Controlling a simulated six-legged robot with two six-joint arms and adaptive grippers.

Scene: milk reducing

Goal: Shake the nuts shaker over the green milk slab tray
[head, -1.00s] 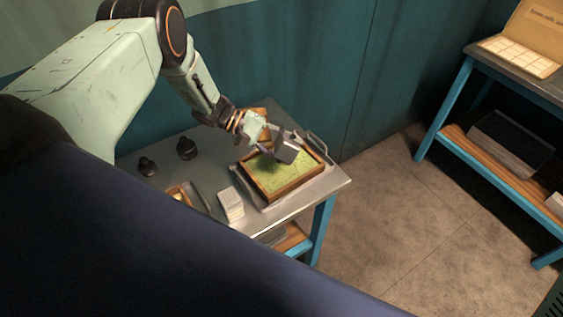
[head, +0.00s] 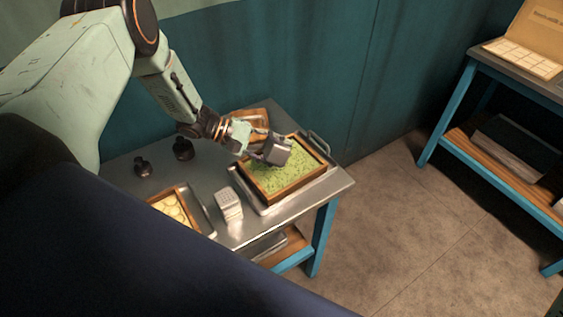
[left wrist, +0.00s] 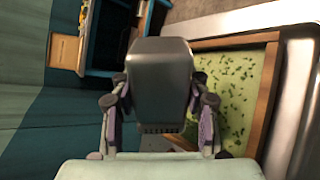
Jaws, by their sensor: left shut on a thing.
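The green milk slab tray (head: 262,192) has a wooden frame and stands on a metal pan on the table. Its green surface is flecked with darker bits. My left gripper (head: 262,152) is shut on the nuts shaker (head: 277,150), a dark grey box, and holds it tilted over the back part of the tray. In the left wrist view the shaker (left wrist: 160,82) sits between the two fingers, with the green slab (left wrist: 235,95) to its right. The shaker's mouth is hidden. My right gripper is in neither view.
A white perforated block (head: 229,204) stands left of the tray. A wooden tray of pale round pieces (head: 172,208) lies at the table's near left. Two dark knob-shaped things (head: 183,149) stand at the back left. A second shelf table (head: 500,125) is at the right, across open floor.

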